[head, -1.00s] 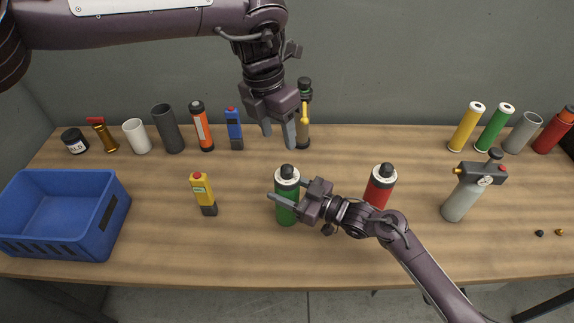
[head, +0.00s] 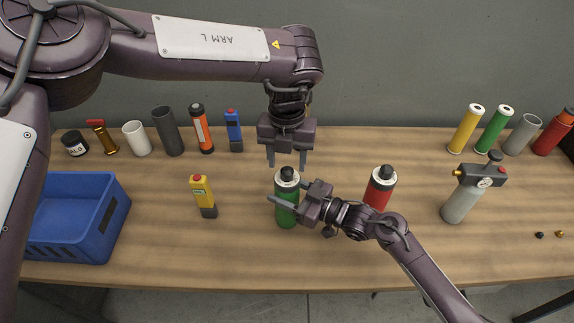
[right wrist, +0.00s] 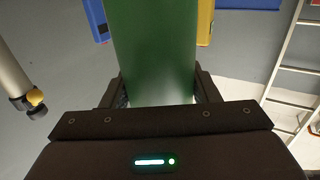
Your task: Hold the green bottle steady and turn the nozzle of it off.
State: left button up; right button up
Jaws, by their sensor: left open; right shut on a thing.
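The green bottle (head: 287,213) stands upright near the middle of the table, with a white collar and a black nozzle (head: 287,173) on top. My right gripper (head: 286,201) is shut around the bottle's body from the right. The right wrist view shows the green body (right wrist: 152,50) between both fingers. My left gripper (head: 287,160) is open and empty, pointing down just above and behind the nozzle, apart from it as far as I can tell. The bottle's lower front shows; part of its side is hidden by my right gripper.
A red bottle (head: 380,187) stands close to the right, partly behind my right arm. A yellow device (head: 203,192) and a blue crate (head: 75,255) are at the left. A grey canister (head: 459,203) stands at the right. Several canisters and cups line the back edge.

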aim_at(287, 173)
pick_arm(q)
jog(key=shift+f, duration=1.3)
jog(key=c, duration=1)
